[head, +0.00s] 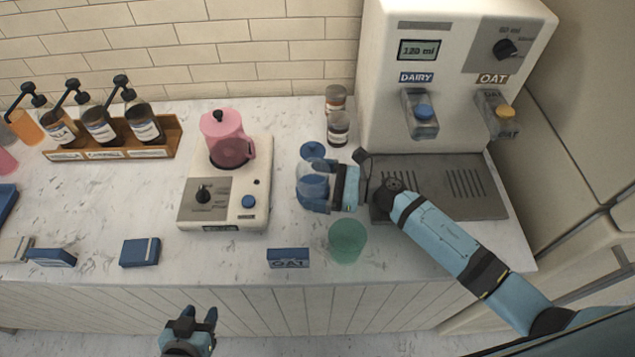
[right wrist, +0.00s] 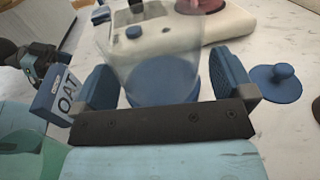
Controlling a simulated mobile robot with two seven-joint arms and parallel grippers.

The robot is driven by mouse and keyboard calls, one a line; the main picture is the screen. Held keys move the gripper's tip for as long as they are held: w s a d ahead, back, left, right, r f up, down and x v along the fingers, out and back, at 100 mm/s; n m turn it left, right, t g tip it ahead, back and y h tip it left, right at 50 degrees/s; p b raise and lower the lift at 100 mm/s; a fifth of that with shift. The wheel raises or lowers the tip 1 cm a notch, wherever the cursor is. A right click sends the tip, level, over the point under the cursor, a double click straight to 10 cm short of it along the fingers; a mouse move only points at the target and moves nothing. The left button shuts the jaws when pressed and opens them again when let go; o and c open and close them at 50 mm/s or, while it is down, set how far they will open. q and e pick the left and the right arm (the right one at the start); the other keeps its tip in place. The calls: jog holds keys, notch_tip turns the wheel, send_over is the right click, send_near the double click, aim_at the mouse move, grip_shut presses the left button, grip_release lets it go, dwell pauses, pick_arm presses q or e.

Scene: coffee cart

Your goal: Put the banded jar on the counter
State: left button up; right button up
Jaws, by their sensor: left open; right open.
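The banded jar (head: 311,187) is clear with a blue band low down. It appears to stand upright on the white counter (head: 120,205), right of the pink blender. My right gripper (head: 320,188) is around it, with one finger on each side. In the right wrist view the jar (right wrist: 160,75) is between the open fingers of the gripper (right wrist: 165,88), with a small gap visible. A blue knobbed lid (right wrist: 275,82) lies on the counter beside it; it also shows in the head view (head: 312,150). My left gripper (head: 200,327) is open and empty in front of the counter.
A green cup (head: 348,240) and a blue OAT block (head: 288,258) are near the front edge. The pink blender (head: 226,140) stands left, the milk dispenser (head: 450,60) right, two small jars (head: 338,128) behind. The counter left of the OAT block has free room.

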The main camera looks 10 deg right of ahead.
jog(key=shift+r, duration=0.25)
jog(key=shift+s+d+f, duration=0.1)
jog(key=shift+d+f, duration=0.1)
jog(key=shift+d, duration=0.1)
jog(key=b+v, duration=0.2)
jog(key=v, duration=0.8)
jog(key=shift+s+d+b, duration=0.1)
jog(key=shift+d+b, duration=0.25)
jog(key=shift+b, duration=0.05)
jog(key=shift+s+d+r, duration=0.15)
jog(key=shift+d, duration=0.15)
